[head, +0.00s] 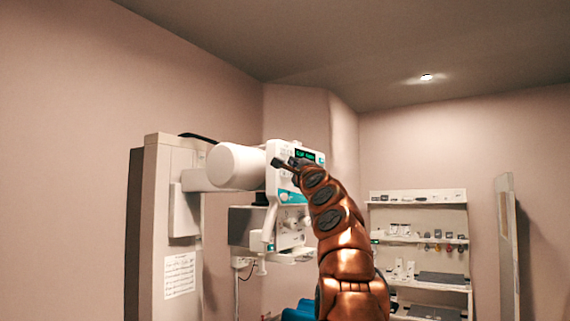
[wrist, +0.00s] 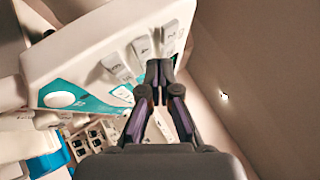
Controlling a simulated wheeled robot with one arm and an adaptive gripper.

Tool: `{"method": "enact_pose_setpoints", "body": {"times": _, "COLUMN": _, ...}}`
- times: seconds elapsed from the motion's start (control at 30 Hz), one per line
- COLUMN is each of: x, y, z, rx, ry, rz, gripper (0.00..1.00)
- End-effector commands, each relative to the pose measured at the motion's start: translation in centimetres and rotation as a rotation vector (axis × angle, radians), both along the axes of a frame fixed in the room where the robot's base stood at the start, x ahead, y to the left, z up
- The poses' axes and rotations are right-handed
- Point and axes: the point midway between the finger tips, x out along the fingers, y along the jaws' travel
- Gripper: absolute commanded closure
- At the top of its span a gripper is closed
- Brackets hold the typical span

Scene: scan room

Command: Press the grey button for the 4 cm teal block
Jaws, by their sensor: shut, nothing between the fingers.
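A white machine head with a control panel (head: 283,181) is in the middle of the head view, with a small lit green display (head: 305,155). In the wrist view the white panel (wrist: 85,60) carries grey buttons in a row: a left one (wrist: 117,67), a middle one (wrist: 143,46) and a right one (wrist: 170,35). Their small symbols are too blurred to read. Teal patches lie below them. My gripper (wrist: 159,69) is shut and empty, its tips over the panel just below the middle and right buttons. I cannot tell whether they touch. In the head view my gripper (head: 283,163) partly hides the panel.
A white cylinder (head: 236,166) joins the machine head to a tall column (head: 172,225) at left. A white round knob (wrist: 60,99) sits on the panel's lower left. Shelves (head: 418,243) with small items stand at right. Open air lies right of my arm.

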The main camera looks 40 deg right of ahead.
Motion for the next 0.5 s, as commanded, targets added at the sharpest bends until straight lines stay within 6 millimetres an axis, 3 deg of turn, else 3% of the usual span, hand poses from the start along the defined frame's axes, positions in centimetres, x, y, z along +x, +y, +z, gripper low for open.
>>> {"method": "enact_pose_setpoints", "body": {"times": 0.5, "x": 0.63, "y": 0.23, "z": 0.01, "rx": 0.000, "ry": 0.000, "rz": 0.000, "gripper": 1.00}}
